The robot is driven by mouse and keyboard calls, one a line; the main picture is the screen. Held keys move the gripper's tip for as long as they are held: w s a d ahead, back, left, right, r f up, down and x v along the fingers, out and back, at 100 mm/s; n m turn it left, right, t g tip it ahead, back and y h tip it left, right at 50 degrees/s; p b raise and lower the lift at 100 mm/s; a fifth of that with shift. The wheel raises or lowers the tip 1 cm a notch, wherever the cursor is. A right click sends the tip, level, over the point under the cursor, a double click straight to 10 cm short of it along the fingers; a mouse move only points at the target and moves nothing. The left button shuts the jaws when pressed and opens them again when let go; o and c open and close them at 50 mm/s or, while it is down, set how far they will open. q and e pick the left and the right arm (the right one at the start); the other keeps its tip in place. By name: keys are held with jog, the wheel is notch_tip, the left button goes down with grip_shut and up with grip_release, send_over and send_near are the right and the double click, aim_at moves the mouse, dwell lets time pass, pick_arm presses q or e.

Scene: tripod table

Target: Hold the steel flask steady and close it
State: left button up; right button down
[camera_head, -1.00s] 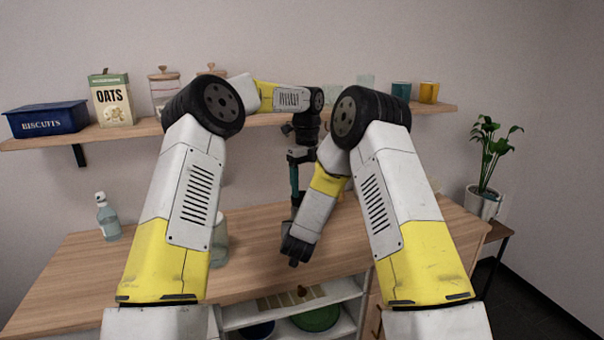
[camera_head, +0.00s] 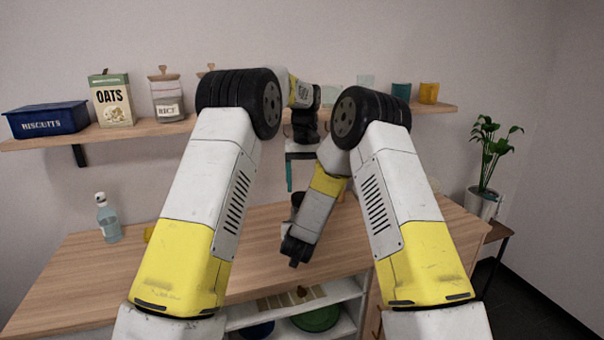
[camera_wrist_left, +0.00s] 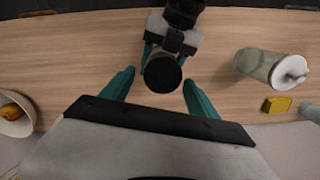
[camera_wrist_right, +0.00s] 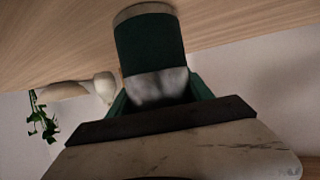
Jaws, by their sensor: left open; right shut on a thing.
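The flask (camera_wrist_right: 149,48) has a dark green body and a bare steel part. In the right wrist view it stands on the wooden table, and that picture is upside down. My right gripper (camera_wrist_right: 158,98) is shut around its steel part. In the left wrist view, a round black top (camera_wrist_left: 163,74) shows at the right gripper's fingers; I cannot tell whether it is a seated cap. My left gripper (camera_wrist_left: 158,80) is open, pointing down, its fingers either side of that top in the picture, without visible contact. In the head view, the left gripper (camera_head: 289,174) hangs above the flask, which is mostly hidden.
A clear bottle (camera_head: 109,220) stands at the table's left. A white bowl (camera_wrist_left: 14,120) holds something orange. The wall shelf (camera_head: 140,130) carries a biscuit tin (camera_head: 47,120), oats and jars.

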pick_arm(q)
jog(key=n, duration=0.5)
jog(key=shift+a+r, duration=0.1)
jog(key=shift+r, duration=0.3)
jog(key=n, duration=0.2)
jog(key=shift+r+n, duration=0.25)
jog(key=shift+n, duration=0.15)
jog(key=n, duration=0.2)
jog(key=r+n, duration=0.1)
jog(key=n, duration=0.1)
jog(key=shift+a, duration=0.15)
jog(key=n, duration=0.2)
jog(key=r+n, duration=0.1)
jog(key=n, duration=0.1)
jog(key=shift+w+a+n+t, duration=0.1)
jog(key=shift+w+n+t, duration=0.05)
jog(key=shift+n+t, duration=0.2)
jog(key=shift+f, duration=0.2)
notch_tip(320, 180, down, 8)
jog(key=shift+r, duration=0.1)
